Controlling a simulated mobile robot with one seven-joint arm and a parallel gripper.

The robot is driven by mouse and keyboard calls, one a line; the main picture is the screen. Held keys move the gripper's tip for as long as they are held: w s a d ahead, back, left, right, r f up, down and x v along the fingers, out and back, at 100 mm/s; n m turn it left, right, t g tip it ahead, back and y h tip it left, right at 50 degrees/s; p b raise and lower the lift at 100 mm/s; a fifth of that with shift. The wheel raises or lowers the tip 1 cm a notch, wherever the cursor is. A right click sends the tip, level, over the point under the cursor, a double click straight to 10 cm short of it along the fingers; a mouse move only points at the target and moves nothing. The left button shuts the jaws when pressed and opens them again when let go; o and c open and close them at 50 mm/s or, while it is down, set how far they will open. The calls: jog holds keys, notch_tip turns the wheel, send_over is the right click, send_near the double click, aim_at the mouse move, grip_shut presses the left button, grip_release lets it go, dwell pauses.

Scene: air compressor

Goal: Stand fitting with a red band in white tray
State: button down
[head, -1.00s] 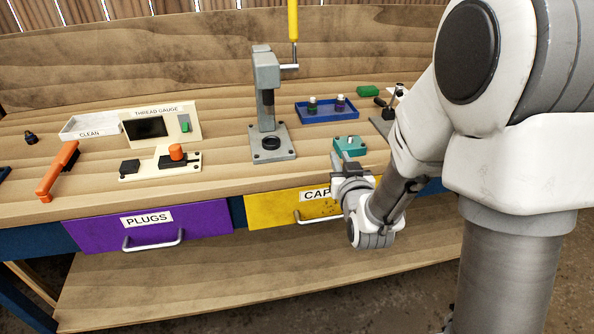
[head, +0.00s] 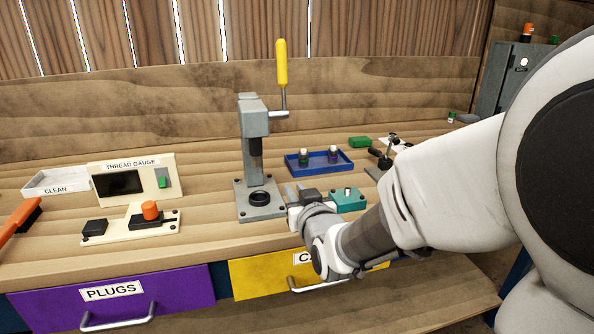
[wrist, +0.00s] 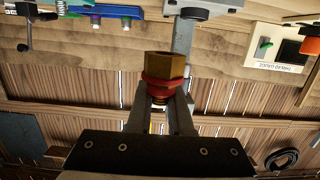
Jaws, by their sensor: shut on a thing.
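A brass hex fitting with a red band (wrist: 163,72) is between the two fingers of my gripper (wrist: 160,98) in the wrist view. The fingers are shut on it near the red band, and its brass hex end sticks out beyond them. In the head view my gripper (head: 297,196) is over the bench, just right of the press base; I cannot make out the fitting there. The white tray (head: 56,190), labelled CLEAN, stands at the far left of the bench, well away from my gripper.
The grey press (head: 254,150) with a yellow handle stands between my gripper and the tray. The thread gauge (head: 134,180) and its cream fixture (head: 130,226) are left of it. A teal block (head: 347,200) and a blue tray (head: 319,168) are to the right.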

jog(key=w+f, duration=0.1)
jog(key=w, duration=0.1)
jog(key=w+a+f, duration=0.1)
jog(key=w, duration=0.1)
jog(key=w+f+b, duration=0.1)
jog(key=w+f, duration=0.1)
jog(key=shift+w+a, duration=0.2)
jog(key=shift+a, duration=0.2)
jog(key=shift+f+b, duration=0.55)
jog(key=shift+f, duration=1.4)
jog(key=shift+f+b, duration=0.25)
jog(key=shift+b, duration=0.1)
jog(key=c, duration=0.8)
grip_release()
jog(key=shift+c, duration=0.2)
jog(key=shift+r, duration=0.15)
